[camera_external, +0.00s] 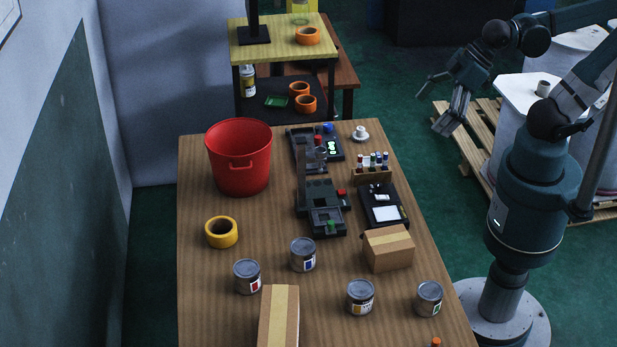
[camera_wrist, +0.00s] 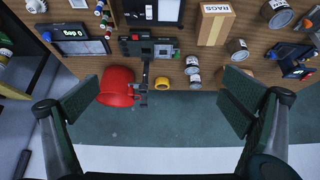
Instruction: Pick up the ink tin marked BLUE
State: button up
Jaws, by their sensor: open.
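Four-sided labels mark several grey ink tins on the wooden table. The one whose label looks blue (camera_external: 303,254) stands upright near the table's middle, just in front of a dark machine. In the wrist view a tin in the matching place (camera_wrist: 192,64) is small, and its label is not readable. Other tins have a red label (camera_external: 247,276), a yellow-orange label (camera_external: 360,297) and a green label (camera_external: 429,298). My gripper (camera_external: 440,105) is open and empty, raised right of the table, far from the tins. Its two spread fingers also show in the wrist view (camera_wrist: 163,103).
A red bucket (camera_external: 239,160), yellow tape roll (camera_external: 221,232), dark machine (camera_external: 322,205) and cardboard box (camera_external: 388,248) surround the blue-labelled tin at some distance. Another box (camera_external: 279,318) lies at the front. A small rack of bottles (camera_external: 372,172) stands at the right edge.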

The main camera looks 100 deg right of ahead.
jog(key=c, duration=1.3)
